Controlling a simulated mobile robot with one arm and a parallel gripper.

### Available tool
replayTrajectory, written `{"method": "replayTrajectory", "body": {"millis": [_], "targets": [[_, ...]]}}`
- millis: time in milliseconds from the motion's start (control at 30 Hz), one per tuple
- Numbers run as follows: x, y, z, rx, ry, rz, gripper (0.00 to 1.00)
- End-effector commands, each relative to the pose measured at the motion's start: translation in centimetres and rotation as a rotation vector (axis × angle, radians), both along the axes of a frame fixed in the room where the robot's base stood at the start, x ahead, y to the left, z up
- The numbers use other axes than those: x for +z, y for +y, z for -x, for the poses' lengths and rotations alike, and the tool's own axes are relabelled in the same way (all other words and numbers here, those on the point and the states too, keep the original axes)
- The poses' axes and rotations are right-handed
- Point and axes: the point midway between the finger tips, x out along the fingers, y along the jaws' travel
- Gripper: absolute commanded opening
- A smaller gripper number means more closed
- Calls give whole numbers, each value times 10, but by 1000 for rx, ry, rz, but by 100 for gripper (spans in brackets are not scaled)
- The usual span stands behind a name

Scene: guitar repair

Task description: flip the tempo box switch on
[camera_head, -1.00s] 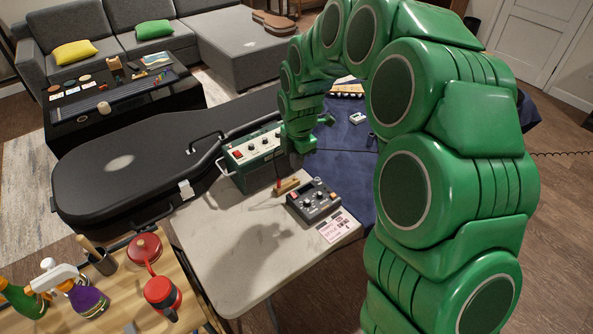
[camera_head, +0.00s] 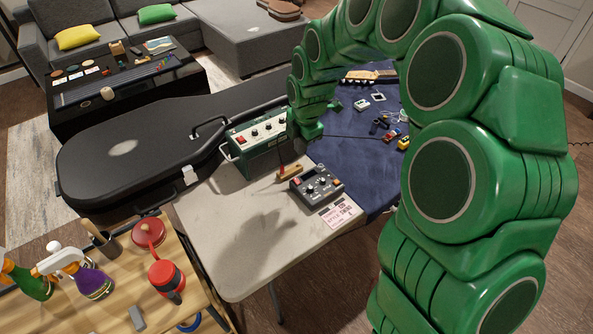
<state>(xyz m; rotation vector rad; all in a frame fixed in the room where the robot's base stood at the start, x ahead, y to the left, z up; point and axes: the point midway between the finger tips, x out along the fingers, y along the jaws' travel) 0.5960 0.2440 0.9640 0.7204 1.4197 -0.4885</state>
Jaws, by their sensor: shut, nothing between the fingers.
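A dark box with several knobs and a red button (camera_head: 317,185) lies on the pale table, and looks like the tempo box. Its switch is too small to make out. A green amplifier-like box (camera_head: 259,141) with a pale knobbed panel stands behind it to the left. My gripper (camera_head: 307,131) is at the right end of the green box, above and behind the dark box, apart from the dark box. It is shut and empty. Its fingertips are hard to make out, and whether it touches the green box cannot be told.
A small wooden block with a red upright piece (camera_head: 289,173) sits between the two boxes. A printed card (camera_head: 341,212) lies in front of the dark box. The pale table (camera_head: 235,255) is clear at the front. A black guitar case (camera_head: 130,160) lies behind left.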

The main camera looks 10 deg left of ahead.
Motion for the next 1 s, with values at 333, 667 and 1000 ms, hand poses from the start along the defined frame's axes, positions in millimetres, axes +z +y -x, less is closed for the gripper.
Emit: {"method": "replayTrajectory", "body": {"millis": [333,667,1000], "targets": [[-8,1,-1,0,1,1,0],[-50,5,-5,0,4,2,0],[-94,10,-10,1,3,3,0]]}}
